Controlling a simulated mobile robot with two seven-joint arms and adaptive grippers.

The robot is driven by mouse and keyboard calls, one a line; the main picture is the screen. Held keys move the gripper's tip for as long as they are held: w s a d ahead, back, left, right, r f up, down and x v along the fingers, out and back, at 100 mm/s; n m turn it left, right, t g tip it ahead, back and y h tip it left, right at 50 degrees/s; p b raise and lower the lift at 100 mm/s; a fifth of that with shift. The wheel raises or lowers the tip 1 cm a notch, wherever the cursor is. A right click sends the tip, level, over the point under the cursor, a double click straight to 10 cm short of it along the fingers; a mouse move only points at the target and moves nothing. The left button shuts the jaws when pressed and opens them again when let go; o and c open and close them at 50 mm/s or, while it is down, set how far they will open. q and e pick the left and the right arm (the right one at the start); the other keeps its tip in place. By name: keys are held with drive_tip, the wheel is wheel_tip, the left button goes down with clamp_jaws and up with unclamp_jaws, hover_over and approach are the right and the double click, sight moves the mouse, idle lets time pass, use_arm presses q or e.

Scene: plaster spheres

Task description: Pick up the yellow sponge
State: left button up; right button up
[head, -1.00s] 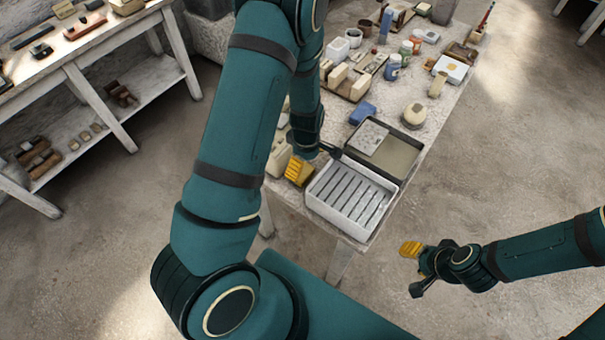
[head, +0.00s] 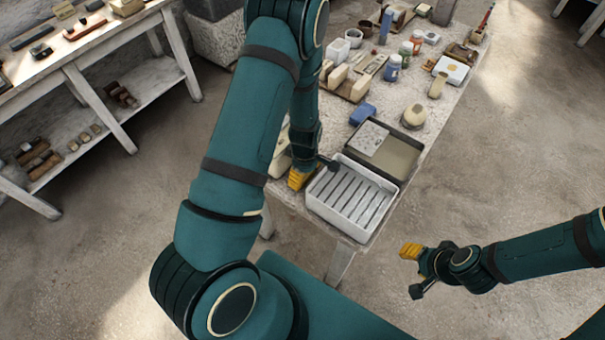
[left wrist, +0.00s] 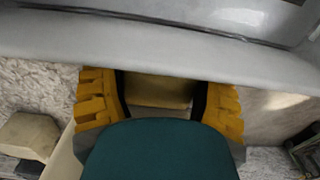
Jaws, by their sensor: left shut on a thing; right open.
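The yellow sponge (left wrist: 158,91) shows in the left wrist view as a dull yellow block between the fingers of my left gripper. Its lower part is hidden behind my gripper's teal body, and I cannot make it out in the head view. My left gripper (head: 312,173) is shut on it, low at the table's near end, beside the left corner of a white slatted tray (head: 320,209). My right gripper (head: 413,271) is open and empty, out over the floor to the right of the table.
The tray's pale wall (left wrist: 150,45) crosses the left wrist view close to the fingers. A dark-rimmed box (head: 402,158) stands behind the tray. A blue block (head: 362,114), a round pale jar (head: 413,116) and several bottles stand farther back on the table (head: 448,106).

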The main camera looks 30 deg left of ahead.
use_arm(q)
drive_tip(key=shift+r, duration=0.1)
wheel_tip(320, 180, up, 10)
drive_tip(key=shift+f+p, duration=0.1)
drive_tip(key=shift+p, duration=0.6)
